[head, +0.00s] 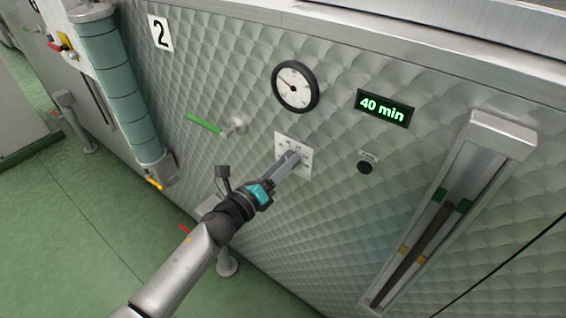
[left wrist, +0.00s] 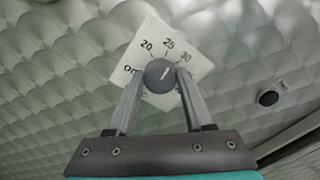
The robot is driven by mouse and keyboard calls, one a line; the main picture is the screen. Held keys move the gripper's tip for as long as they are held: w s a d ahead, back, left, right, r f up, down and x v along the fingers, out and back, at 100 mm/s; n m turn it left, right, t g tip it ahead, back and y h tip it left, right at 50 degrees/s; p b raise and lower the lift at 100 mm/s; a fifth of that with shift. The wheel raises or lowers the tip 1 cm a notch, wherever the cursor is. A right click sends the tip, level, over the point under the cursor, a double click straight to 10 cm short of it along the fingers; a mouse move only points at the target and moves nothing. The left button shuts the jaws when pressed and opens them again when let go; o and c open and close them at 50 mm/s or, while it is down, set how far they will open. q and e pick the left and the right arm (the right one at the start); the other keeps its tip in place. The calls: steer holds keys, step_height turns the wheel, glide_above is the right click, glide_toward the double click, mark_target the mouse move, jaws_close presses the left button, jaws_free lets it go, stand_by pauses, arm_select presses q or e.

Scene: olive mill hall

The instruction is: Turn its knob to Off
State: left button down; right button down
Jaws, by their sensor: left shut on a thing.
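The knob (left wrist: 160,75) is a round dark grey dial with a pale pointer line, on a white square plate (left wrist: 150,32) marked 20, 25 and 30, with a partly hidden "Off" mark at the left. The pointer line slants to the upper right, roughly toward 30. In the head view the plate (head: 307,168) is on the quilted metal wall, and the gripper hides the knob. My left gripper (head: 291,159) is shut on the knob, with one finger on each side of it in the left wrist view (left wrist: 159,82). My right gripper is not in view.
Above the plate are a round gauge (head: 295,86) and a display (head: 385,108) reading "40 min". A black button (head: 366,167) is to the right, and a sight-glass column (head: 450,210) stands farther right. A green-handled valve (head: 206,125) sticks out at the left.

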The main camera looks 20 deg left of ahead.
arm_select(q)
steer(key=n+p, duration=0.6)
steer(key=n, duration=1.6)
steer(key=shift+f, duration=0.2)
steer(key=shift+n, duration=0.3)
steer(key=shift+c, duration=1.4)
jaws_free()
steer(key=shift+s, duration=0.1)
steer(key=p+v, duration=0.1)
steer(key=v, duration=1.4)
